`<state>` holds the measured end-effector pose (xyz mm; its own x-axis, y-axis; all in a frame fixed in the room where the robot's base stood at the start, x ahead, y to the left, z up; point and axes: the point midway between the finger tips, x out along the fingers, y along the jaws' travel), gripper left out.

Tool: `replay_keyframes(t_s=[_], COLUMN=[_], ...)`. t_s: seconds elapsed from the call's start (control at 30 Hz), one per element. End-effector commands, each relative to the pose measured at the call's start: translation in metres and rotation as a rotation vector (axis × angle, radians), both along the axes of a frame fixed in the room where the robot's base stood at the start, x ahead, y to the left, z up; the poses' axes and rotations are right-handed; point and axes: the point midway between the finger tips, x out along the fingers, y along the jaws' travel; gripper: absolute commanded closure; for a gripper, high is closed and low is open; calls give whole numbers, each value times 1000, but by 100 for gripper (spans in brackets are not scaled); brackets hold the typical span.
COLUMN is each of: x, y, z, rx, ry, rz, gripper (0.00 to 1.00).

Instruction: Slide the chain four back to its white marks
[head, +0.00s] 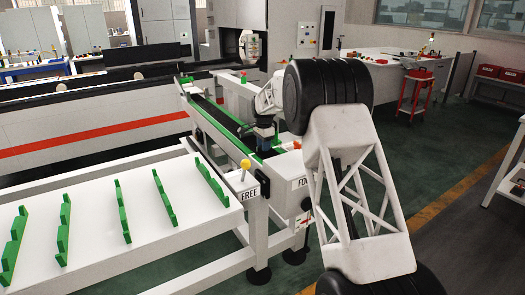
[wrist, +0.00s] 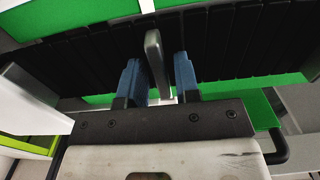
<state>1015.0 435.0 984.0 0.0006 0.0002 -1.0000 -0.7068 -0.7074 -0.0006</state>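The chain (head: 221,118) is a dark belt in a narrow track with green edges, seen in the head view. In the wrist view it shows as a row of black slats (wrist: 80,55) across the picture. A grey upright tab (wrist: 157,50) stands among the slats. My gripper (head: 265,133) is low over the near end of the track. Its two blue fingertips (wrist: 159,80) stand on either side of the tab, with narrow gaps, so it looks open around it. I cannot make out the white marks.
A lever with a yellow knob (head: 246,164) stands at the track's near end by the word FREE. A white table (head: 100,235) with several green notched strips lies left. A long machine bed with a red stripe (head: 95,135) is behind. Green bars (wrist: 230,20) border the slats.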

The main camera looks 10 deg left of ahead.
Motion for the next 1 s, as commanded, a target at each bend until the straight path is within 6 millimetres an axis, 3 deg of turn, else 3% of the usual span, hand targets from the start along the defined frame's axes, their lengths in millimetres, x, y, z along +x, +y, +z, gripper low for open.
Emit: replay_keyframes(t_s=[0.33,1.0], x=[0,0], y=[0,0], z=[5,48], rx=[0,0], ry=[0,0], rz=[0,0], gripper=[70,70])
